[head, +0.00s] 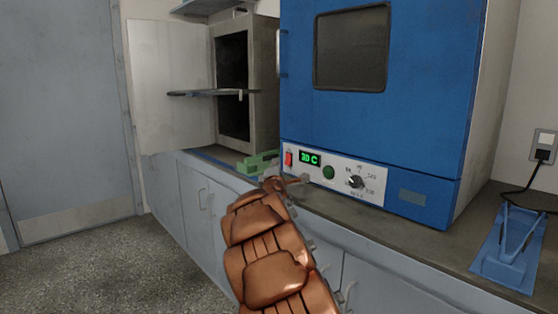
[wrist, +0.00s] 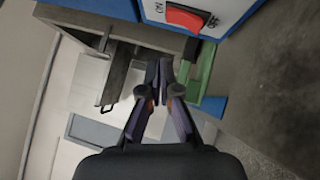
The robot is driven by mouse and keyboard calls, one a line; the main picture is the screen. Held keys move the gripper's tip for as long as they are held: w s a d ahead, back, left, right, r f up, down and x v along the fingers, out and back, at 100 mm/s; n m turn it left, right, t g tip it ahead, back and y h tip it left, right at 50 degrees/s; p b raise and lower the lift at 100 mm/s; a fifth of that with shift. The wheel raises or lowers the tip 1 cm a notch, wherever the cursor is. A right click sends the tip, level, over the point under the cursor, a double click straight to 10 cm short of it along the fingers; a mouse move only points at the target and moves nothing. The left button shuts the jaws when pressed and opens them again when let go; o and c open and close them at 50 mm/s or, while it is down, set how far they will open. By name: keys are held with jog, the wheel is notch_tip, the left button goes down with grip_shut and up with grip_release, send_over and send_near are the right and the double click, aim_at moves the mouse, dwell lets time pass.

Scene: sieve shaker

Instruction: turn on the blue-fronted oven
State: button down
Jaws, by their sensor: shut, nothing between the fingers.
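The blue-fronted oven (head: 400,110) stands on the counter with its door closed. Its white lower panel holds a red rocker switch (head: 289,158), a green-lit display (head: 310,158) that seems to read 20 C, a green round button (head: 328,172) and a dial knob (head: 355,182). The red switch (wrist: 188,17) shows in the wrist view at the top, between ON and OFF labels. My gripper (wrist: 165,68) is shut and empty, with its tips apart from the switch in that picture. In the head view my gripper (head: 292,181) is just below the panel's left end, partly hidden by my arm.
Left of the oven, a grey cabinet (head: 262,80) stands with its white door (head: 165,85) swung open. A green object (head: 258,163) lies on the counter by the oven's left corner.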

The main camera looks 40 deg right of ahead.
jog(key=r+p+v, duration=0.1)
jog(key=v, duration=0.6)
jog(key=shift+s+a, duration=0.3)
jog(key=shift+a, duration=0.15)
dwell(0.4)
jog(key=s+a+r+m+g+y+p, duration=0.1)
jog(key=s+a+m+g+y+p, duration=0.2)
jog(key=a+p, duration=0.5)
jog(key=s+a+r+m+g+y+p, duration=0.15)
jog(key=s+a+y+p, duration=0.3)
jog(key=a, duration=0.55)
jog(key=s+a+r+m+g+y+p, duration=0.1)
jog(key=s+a+m+g+y+p, duration=0.25)
jog(key=a+p, duration=0.5)
jog(key=s+a+r+m+g+y+p, duration=0.1)
jog(key=s+a+p, duration=0.3)
jog(key=s, duration=0.5)
jog(key=s+a+r+m+g+y+p, duration=0.1)
jog(key=s+a+r+g+p, duration=0.3)
jog(key=s+a, duration=0.3)
jog(key=s+a+r+m+g+y+p, duration=0.1)
jog(key=s+a, duration=0.5)
jog(key=s, duration=0.7)
notch_tip(320, 180, up, 2)
jog(key=g+y+p, duration=0.1)
jog(key=p, duration=0.1)
jog(key=shift+a+r+g+p, duration=0.15)
jog(key=shift+r+g+p, duration=0.05)
jog(key=shift+g+p, duration=0.2)
